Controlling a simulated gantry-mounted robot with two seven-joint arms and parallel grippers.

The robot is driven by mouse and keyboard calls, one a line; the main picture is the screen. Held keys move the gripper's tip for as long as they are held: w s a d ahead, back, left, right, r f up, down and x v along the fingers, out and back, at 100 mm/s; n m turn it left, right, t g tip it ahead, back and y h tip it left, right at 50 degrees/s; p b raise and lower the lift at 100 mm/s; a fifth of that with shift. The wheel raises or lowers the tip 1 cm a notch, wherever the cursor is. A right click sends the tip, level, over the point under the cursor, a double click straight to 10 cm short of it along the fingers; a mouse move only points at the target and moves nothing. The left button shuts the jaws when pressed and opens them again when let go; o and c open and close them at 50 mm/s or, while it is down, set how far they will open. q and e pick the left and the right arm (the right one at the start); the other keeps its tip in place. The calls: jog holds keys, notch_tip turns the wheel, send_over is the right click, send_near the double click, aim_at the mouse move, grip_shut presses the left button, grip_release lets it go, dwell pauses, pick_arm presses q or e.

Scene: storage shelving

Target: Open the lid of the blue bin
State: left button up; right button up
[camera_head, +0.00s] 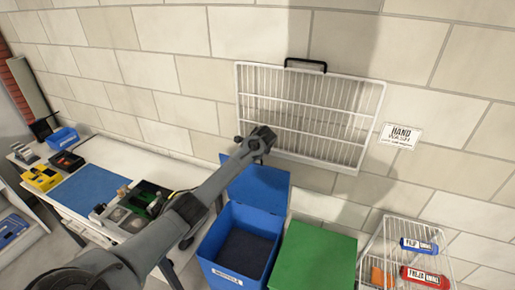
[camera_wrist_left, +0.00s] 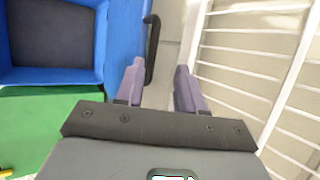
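The blue bin (camera_head: 211,247) stands on the floor with its lid (camera_head: 262,187) raised, tilted up at the back toward the wall. The bin's dark inside shows. My left gripper (camera_head: 260,142) is just above the lid's upper edge. In the left wrist view, my left gripper (camera_wrist_left: 159,68) is open, its two purple-grey fingers apart. The lid (camera_wrist_left: 123,42) and its black handle (camera_wrist_left: 152,50) show there; the handle appears close to the left finger in the picture, and I cannot tell whether they touch. The open bin (camera_wrist_left: 100,48) is at the upper left. My right gripper is not in view.
A green bin (camera_head: 315,258) stands right of the blue bin. A white wire rack (camera_head: 310,110) hangs on the wall behind my gripper. A wire basket (camera_head: 372,245) holds bottles at the lower right. A cluttered table (camera_head: 150,225) is at the left.

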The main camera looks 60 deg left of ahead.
pick_arm(q)
jog(key=shift+v, duration=2.25)
jog(key=shift+a+r, duration=0.1)
jog(key=shift+a, duration=0.05)
